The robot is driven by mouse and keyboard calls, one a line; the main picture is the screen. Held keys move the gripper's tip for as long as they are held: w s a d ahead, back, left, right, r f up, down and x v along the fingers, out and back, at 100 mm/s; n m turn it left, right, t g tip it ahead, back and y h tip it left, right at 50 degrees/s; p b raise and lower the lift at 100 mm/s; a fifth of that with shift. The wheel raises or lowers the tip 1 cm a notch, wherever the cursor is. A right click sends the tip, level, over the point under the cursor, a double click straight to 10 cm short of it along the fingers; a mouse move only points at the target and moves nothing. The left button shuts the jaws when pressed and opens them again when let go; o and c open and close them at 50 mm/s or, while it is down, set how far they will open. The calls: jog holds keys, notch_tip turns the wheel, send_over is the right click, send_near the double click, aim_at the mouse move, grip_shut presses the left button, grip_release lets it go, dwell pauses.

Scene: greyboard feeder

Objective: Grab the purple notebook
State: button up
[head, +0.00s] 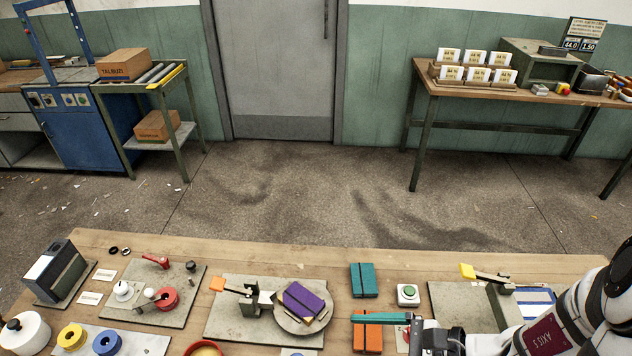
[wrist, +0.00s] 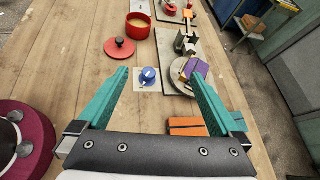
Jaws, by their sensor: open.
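The purple notebook (head: 304,299), with a dark band across it, lies at a slant on a round grey plate (head: 284,320) on a grey board. Something tan shows under its lower edge. In the wrist view the purple notebook (wrist: 198,68) is just beyond the right fingertip, which partly covers the plate area. My gripper (wrist: 158,73) is open with teal fingers wide apart and nothing between them in its grip. In the head view one teal finger (head: 382,318) shows to the lower right of the purple notebook, over the orange notebook; the other finger is not visible.
A teal notebook (head: 364,280) and an orange notebook (head: 368,336) lie right of the plate. A green button box (head: 408,294) stands beside them. A small clamp-like fixture (head: 247,300) stands left of the plate. The wrist view shows a blue-topped item (wrist: 148,76) and a red pot (wrist: 139,26).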

aim_at(318, 312)
jog(key=w+d+f+m+t, duration=0.4)
jog(key=d+f+m+t, duration=0.1)
jog(key=f+m, duration=0.1)
jog(key=shift+g+h, duration=0.3)
jog(key=shift+h, duration=0.1)
jog(key=x, duration=1.5)
jog(key=shift+s+a+f, duration=0.15)
jog(key=shift+a+f, duration=0.05)
jog(key=c, duration=1.3)
